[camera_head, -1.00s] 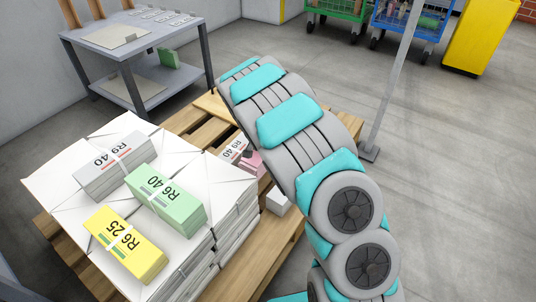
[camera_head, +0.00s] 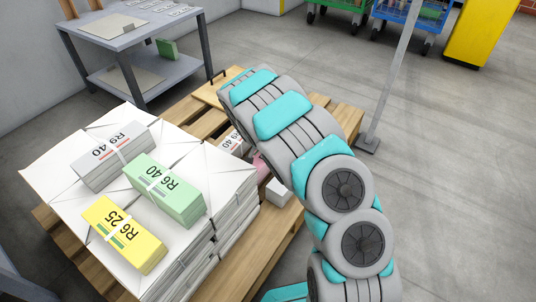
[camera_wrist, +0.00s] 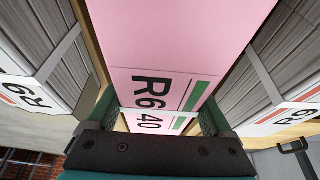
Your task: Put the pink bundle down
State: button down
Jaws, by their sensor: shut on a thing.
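The pink bundle (camera_wrist: 190,35), labelled R6 40, fills the middle of the wrist view. My gripper (camera_wrist: 160,112) is shut on it, with one finger on each side. Grey bundles marked R9 flank it, one on the left (camera_wrist: 45,60) and one on the right (camera_wrist: 270,80). In the head view only a small part of the pink bundle (camera_head: 259,164) shows beside my arm, over the pallet. My arm hides the rest of it and my gripper there. I cannot tell whether its underside touches anything.
A wooden pallet (camera_head: 262,247) carries a white stack (camera_head: 62,160). On the stack lie a grey R9 40 bundle (camera_head: 112,157), a green bundle (camera_head: 168,190) and a yellow bundle (camera_head: 125,235). A metal pole (camera_head: 392,85) stands right of my arm. A grey table (camera_head: 130,32) is behind.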

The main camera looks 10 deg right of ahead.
jog(key=shift+f, duration=0.1)
grip_release()
